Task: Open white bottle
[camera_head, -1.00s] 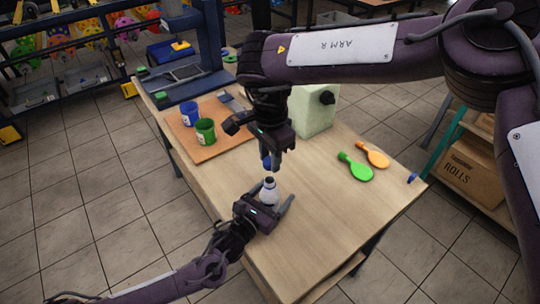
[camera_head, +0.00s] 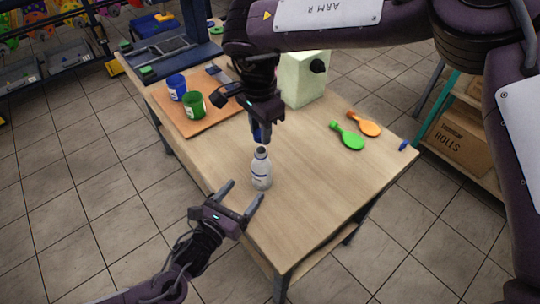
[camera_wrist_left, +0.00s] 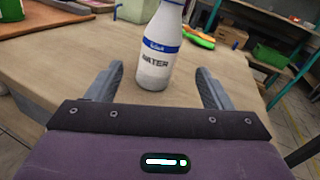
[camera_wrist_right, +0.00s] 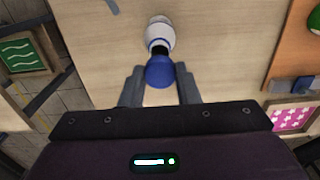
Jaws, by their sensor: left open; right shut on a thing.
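The white bottle (camera_head: 262,174) stands upright on the table with a dark, uncapped neck. It carries a blue band and the word WATER in the left wrist view (camera_wrist_left: 156,62). My right gripper (camera_head: 262,136) is above the bottle, shut on a blue cap (camera_wrist_right: 160,72). The cap is held just apart from the dark neck. My left gripper (camera_head: 243,190) is open and empty, on the near-left side of the bottle and clear of it. Its fingers point towards the bottle without touching it.
A brown board (camera_head: 214,125) bears a blue cup (camera_head: 177,89) and a green cup (camera_head: 193,105). A pale green box (camera_head: 302,82) stands behind.

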